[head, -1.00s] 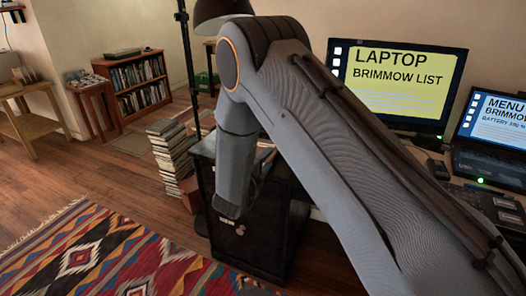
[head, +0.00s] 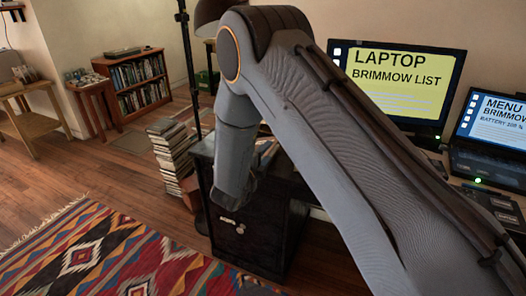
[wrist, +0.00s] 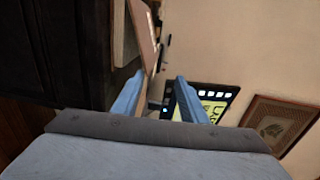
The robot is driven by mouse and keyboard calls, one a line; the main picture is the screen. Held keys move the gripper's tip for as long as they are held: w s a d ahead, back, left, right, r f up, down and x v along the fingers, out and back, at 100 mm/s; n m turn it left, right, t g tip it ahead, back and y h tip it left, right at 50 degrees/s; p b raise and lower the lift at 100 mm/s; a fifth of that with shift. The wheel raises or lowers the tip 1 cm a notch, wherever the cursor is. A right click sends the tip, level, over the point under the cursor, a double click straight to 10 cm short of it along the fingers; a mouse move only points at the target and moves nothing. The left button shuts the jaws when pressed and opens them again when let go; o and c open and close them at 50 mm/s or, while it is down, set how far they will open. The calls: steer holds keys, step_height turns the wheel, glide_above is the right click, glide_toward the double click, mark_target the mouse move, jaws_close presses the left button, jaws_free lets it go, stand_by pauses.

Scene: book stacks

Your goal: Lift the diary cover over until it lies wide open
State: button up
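In the wrist view a pinkish-brown panel (wrist: 146,32), which looks like the diary cover, stands at an angle to a pale block (wrist: 124,35), which looks like the diary's body. Both lie by the dark cabinet top and are cut off by the frame's upper edge. My gripper (wrist: 157,97) is open, with its two blue fingers apart. The cover's lower end shows just beyond the fingers; I cannot tell whether a finger touches it. In the head view my arm hides the gripper and most of the diary.
The black cabinet (head: 250,235) stands below my arm. A tall book stack (head: 174,158) and a dark pole (head: 190,75) stand to its left. A monitor (head: 400,82) and a laptop (head: 490,130) are on the right. The patterned rug (head: 100,255) covers open floor at front left.

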steer(key=shift+w+a+r+p, duration=0.1)
steer(key=shift+a+r+p, duration=0.1)
steer(key=shift+r, duration=0.2)
steer(key=shift+a+r+p, duration=0.1)
steer(key=shift+r+p, duration=0.05)
steer(key=shift+r, duration=0.25)
steer(key=shift+w+a+r, duration=0.2)
steer(key=shift+a+r, duration=0.2)
steer(key=shift+r, duration=0.35)
steer(key=shift+a+r, duration=0.1)
steer(key=shift+r, duration=0.05)
steer(key=shift+w+a+r+p, duration=0.15)
steer(key=shift+a+r+p, duration=0.25)
steer(key=shift+r, duration=0.15)
